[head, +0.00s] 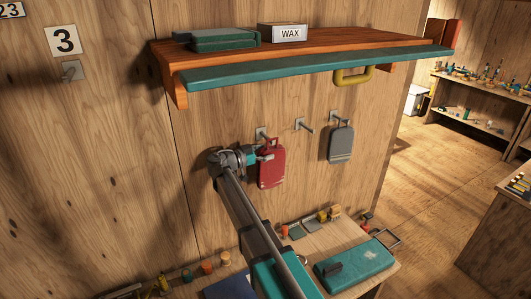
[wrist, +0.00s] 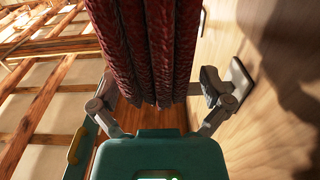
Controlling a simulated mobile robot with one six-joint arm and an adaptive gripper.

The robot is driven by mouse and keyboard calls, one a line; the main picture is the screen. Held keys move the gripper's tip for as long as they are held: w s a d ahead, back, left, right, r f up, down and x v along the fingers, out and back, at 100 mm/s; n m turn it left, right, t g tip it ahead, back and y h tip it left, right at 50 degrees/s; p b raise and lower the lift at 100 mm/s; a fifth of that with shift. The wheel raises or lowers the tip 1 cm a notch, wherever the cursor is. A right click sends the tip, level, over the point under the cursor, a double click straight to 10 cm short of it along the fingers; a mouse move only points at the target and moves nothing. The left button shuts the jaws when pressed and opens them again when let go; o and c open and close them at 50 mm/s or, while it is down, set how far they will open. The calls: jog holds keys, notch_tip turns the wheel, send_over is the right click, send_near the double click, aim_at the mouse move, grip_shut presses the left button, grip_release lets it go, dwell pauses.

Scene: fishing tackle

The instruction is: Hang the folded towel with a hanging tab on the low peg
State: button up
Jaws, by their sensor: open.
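The dark red folded towel (head: 271,170), with lighter stripes near its bottom, is upright against the wall below the left peg (head: 262,132). Its hanging tab is at that peg; I cannot tell for certain that the peg passes through it. My gripper (head: 264,156) is at the towel's left side in the head view. In the wrist view the towel's folded layers (wrist: 150,45) stand between the spread fingers of my gripper (wrist: 160,88), which is open. A peg's plate (wrist: 238,80) shows beside the right finger.
The middle peg (head: 303,124) is bare. A grey striped towel (head: 341,144) hangs at the right peg. A shelf (head: 320,62) with a yellow handle (head: 353,76) below it juts out above. A cluttered bench with a teal case (head: 355,264) stands below.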

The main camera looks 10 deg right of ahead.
jog(key=v, duration=1.1)
jog(key=shift+a, duration=0.25)
jog(key=shift+s+r, duration=0.1)
jog(key=shift+s, duration=0.05)
jog(key=s+d+f+n+g+y+b, duration=0.2)
jog(key=s+d+f+n+y, duration=0.15)
jog(key=s+d+f, duration=0.35)
jog(key=s+d+f+n+g+y+b, duration=0.25)
jog(key=s+d+f+y, duration=0.2)
jog(key=f, duration=0.45)
jog(key=s+f+n+y+b, duration=0.1)
jog(key=s+f+n+y, duration=0.3)
jog(key=s, duration=0.3)
jog(key=s+f+n+g+y+b, duration=0.1)
jog(key=s+f+n+y, duration=0.3)
jog(key=s, duration=0.4)
notch_tip(320, 180, down, 3)
jog(key=shift+r+y+b, duration=0.2)
jog(key=shift+y+b, duration=0.4)
jog(key=shift+b, duration=0.15)
